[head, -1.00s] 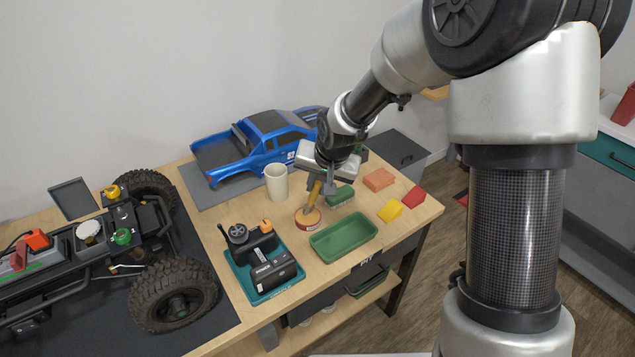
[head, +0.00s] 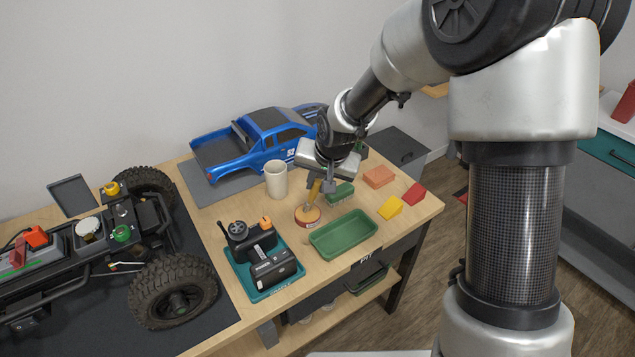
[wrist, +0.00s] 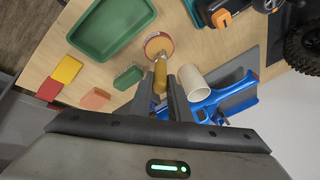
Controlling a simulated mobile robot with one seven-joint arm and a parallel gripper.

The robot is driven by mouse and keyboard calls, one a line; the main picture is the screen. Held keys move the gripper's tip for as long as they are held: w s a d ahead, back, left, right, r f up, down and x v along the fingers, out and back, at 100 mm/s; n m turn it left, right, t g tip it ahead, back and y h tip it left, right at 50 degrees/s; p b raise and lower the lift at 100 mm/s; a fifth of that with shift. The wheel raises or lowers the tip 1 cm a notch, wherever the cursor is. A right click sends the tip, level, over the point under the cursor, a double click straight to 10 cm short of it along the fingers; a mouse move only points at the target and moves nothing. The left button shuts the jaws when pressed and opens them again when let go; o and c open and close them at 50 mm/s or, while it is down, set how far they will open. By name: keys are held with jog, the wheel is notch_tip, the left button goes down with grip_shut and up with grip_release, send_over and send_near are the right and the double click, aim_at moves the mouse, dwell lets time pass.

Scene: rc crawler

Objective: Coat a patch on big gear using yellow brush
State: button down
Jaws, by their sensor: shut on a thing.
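My gripper (head: 321,184) is shut on the yellow brush (head: 313,194), whose handle slopes down from the jaws. In the wrist view the brush (wrist: 160,76) points away from the fingers. Its lower end is at a round, shallow red tin (head: 307,222) with a tan inside; the tin also shows in the wrist view (wrist: 158,36). I cannot tell whether the bristles touch the contents. A pale round part (head: 88,229) on the crawler chassis at the left may be the big gear; its teeth are not clear.
A green tray (head: 343,234), a cup (head: 276,180), a green scrub brush (head: 340,193) and coloured blocks (head: 379,176) surround the tin. A teal tray (head: 263,291) with black parts lies between tin and chassis. The blue truck body (head: 252,147) stands behind.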

jog(key=shift+f+b, duration=0.4)
jog(key=shift+f, duration=0.05)
dwell(1.4)
jog(key=shift+r+p, duration=2.3)
jog(key=shift+r, duration=1.3)
